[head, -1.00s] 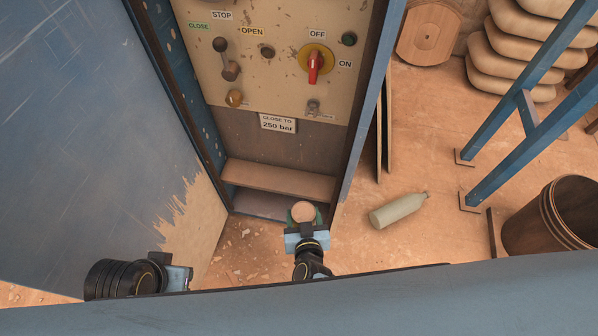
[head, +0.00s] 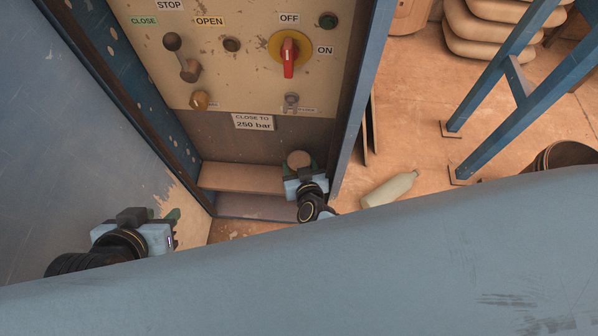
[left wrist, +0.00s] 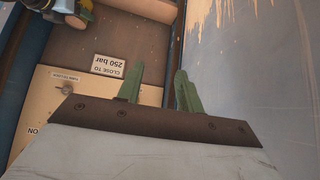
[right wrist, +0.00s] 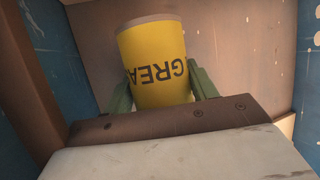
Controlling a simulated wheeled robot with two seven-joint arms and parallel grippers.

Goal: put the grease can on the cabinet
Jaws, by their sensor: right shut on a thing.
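The grease can is yellow with dark lettering "GREA" in the right wrist view (right wrist: 155,62). In the head view only its round tan lid (head: 299,158) shows clearly. My right gripper (head: 301,172) is shut on the can, with green fingers on both sides. It holds the can at the cabinet's open front, near the lower shelf (head: 240,178); whether the can touches anything is unclear. The blue-framed cabinet (head: 275,133) has a worn control panel. My left gripper (head: 156,214) is at lower left by the blue door; its green fingers (left wrist: 160,92) are apart and empty.
The panel carries levers and a red switch (head: 288,55). The large blue door (head: 60,150) stands open at left. A pale bottle (head: 389,189) lies on the floor at right, near blue metal legs (head: 510,110) and a brown bucket (head: 570,156).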

